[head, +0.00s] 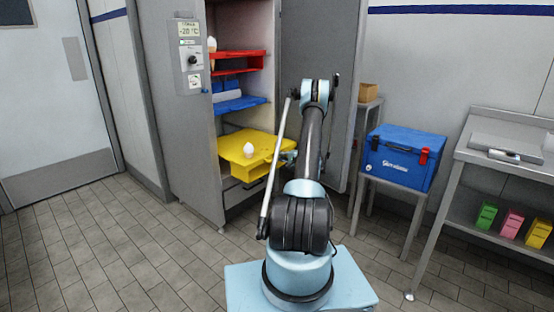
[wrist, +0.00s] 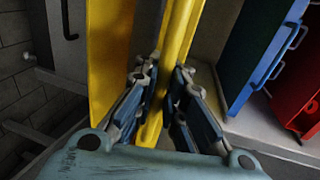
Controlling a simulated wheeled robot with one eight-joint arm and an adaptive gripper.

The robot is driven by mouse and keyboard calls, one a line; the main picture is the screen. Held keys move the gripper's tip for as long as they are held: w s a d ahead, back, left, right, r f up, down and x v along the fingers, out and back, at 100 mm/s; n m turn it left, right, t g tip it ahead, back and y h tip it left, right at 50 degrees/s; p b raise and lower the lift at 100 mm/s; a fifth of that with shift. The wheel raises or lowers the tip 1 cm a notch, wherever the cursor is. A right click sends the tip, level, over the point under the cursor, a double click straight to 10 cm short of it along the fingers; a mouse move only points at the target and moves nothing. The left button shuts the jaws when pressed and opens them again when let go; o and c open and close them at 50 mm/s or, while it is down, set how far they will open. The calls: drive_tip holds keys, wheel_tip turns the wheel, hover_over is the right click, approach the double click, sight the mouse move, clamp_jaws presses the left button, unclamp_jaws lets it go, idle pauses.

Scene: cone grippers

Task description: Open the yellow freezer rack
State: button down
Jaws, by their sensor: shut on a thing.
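The yellow freezer rack (head: 240,144) sticks out of the open freezer cabinet, below the blue and red racks. A white ice cream scoop (head: 249,150) shows on top of it. My gripper (head: 289,157) is at the rack's front right side, partly hidden by my arm in the head view. In the wrist view my gripper (wrist: 166,90) is shut on a yellow bar of the rack, with a finger on each side. The rack's wider yellow panel (wrist: 110,55) shows to the left of the fingers.
The blue rack (head: 240,104) and red rack (head: 238,60) sit higher inside the cabinet. The grey freezer door (head: 290,60) stands open on the right. A blue cooler box (head: 402,157) rests on a stand farther right. The tiled floor left of the cabinet is clear.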

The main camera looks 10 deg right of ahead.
drive_tip(key=shift+s+a, duration=0.2)
drive_tip(key=shift+a, duration=0.35)
drive_tip(key=c, duration=1.7)
unclamp_jaws()
drive_tip(key=shift+d, duration=0.1)
drive_tip(key=shift+o, duration=0.2)
drive_tip(key=shift+s+d+r, duration=0.1)
drive_tip(key=shift+s+d, duration=0.2)
drive_tip(key=shift+d, duration=0.1)
drive_tip(key=v, duration=1.1)
